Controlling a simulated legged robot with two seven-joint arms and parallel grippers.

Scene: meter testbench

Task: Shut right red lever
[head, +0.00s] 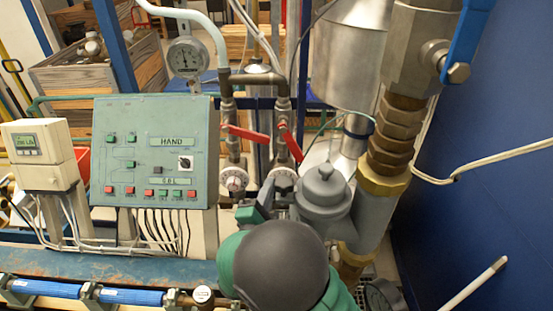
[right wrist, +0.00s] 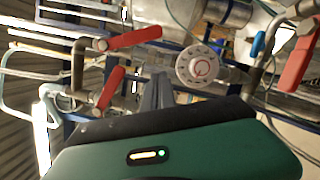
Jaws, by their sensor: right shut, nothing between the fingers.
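In the head view, the right red lever (head: 292,146) slants down to the right across its pipe. The left red lever (head: 248,134) lies nearly level, dipping slightly to the right. My right gripper (head: 262,198) is below the levers, near the white dials, apart from the right lever and largely hidden by my own arm. In the right wrist view its grey fingers (right wrist: 157,92) are shut and empty. That view shows several red levers, including an upper one (right wrist: 133,38), a lower one (right wrist: 111,88) and one at the right (right wrist: 297,62); I cannot tell which matches which. My left gripper is out of view.
A green control panel (head: 155,152) and a meter box (head: 40,155) stand to the left. A grey domed fitting (head: 324,190) and a thick vertical pipe (head: 376,210) stand close on the right. White dials (head: 235,181) sit below the levers. A blue wall (head: 480,200) bounds the right.

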